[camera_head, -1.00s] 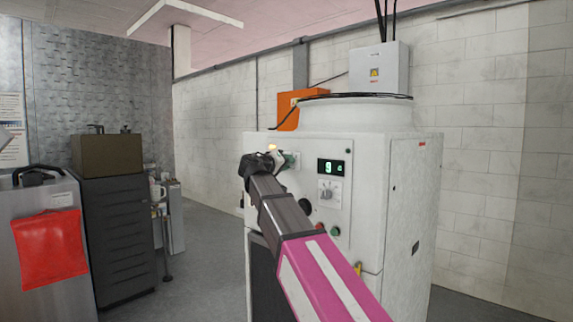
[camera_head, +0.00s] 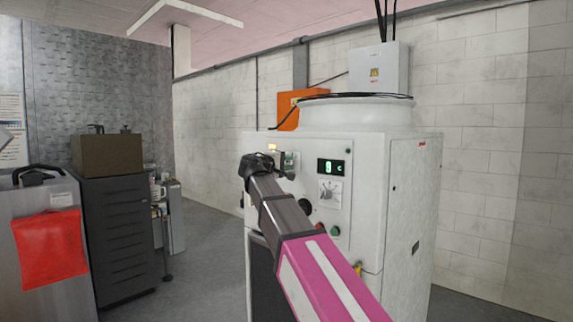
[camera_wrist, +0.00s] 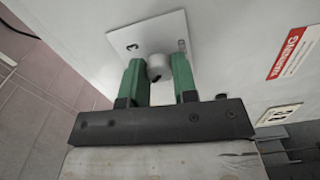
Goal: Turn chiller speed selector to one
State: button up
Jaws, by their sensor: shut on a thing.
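The speed selector is a round grey knob (camera_wrist: 159,66) on a white square plate (camera_wrist: 127,42) in the wrist view, with a dark "3" at the plate's left side. A smaller mark at the plate's right side is hard to read. My gripper (camera_wrist: 160,74) has its green fingers on either side of the knob and is shut on it. The knob's pointer direction is not clear. In the head view my gripper (camera_head: 289,163) is at the upper left of the white chiller's front (camera_head: 365,215), and my wrist and fingers mostly hide the knob.
Right of my gripper are a lit display (camera_head: 331,167) and another dial (camera_head: 329,191). Red and green buttons (camera_head: 335,231) sit below. A red-and-white warning label (camera_wrist: 293,53) is right of the plate. Dark drawers (camera_head: 116,235) stand left, with open floor between.

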jog(key=shift+n, duration=0.6)
jog(key=o, duration=0.9)
jog(key=v, duration=1.1)
